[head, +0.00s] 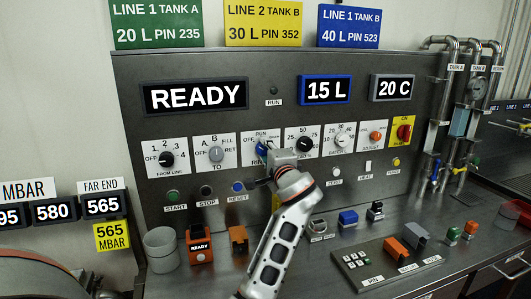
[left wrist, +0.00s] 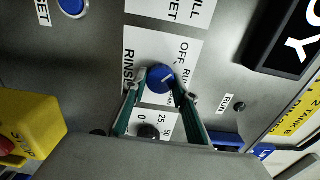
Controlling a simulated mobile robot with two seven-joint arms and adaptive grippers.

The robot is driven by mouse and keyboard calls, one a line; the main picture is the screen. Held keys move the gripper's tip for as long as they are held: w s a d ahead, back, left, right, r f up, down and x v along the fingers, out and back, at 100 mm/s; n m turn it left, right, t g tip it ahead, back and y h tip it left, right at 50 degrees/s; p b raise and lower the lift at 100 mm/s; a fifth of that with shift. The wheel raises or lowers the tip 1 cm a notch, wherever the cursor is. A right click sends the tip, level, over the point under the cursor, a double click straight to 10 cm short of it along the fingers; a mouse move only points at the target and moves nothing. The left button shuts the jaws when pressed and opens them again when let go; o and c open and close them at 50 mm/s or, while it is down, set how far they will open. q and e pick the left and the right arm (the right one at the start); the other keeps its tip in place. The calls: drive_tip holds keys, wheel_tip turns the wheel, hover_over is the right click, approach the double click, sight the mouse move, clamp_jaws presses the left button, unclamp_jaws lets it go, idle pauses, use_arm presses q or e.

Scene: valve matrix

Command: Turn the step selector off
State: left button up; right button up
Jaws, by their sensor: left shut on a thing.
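The step selector is a blue knob (left wrist: 160,76) on a white plate marked OFF, RUN and RINSE in the left wrist view. In the head view its plate (head: 249,139) is third in the row, and my gripper mostly covers the knob. My left gripper (head: 270,152) is at the panel there. In the left wrist view its two green-grey fingers (left wrist: 162,88) are closed around the knob, one on each side. A short white mark shows on the knob, but I cannot tell which label it points at. My right gripper is out of view.
Other dials flank it: the TO selector (head: 215,154) on the left and a black knob (head: 304,144) on the right. START, STOP and RESET buttons (head: 237,187) sit below. The display (head: 194,96) reads READY. A grey cup (head: 161,249) and several small boxes stand on the bench.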

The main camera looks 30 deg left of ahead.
use_arm(q)
drive_tip(key=shift+f, duration=0.15)
idle(0.3)
drive_tip(key=o, duration=1.1)
drive_tip(key=v, duration=0.7)
drive_tip(key=shift+s+d, duration=0.2)
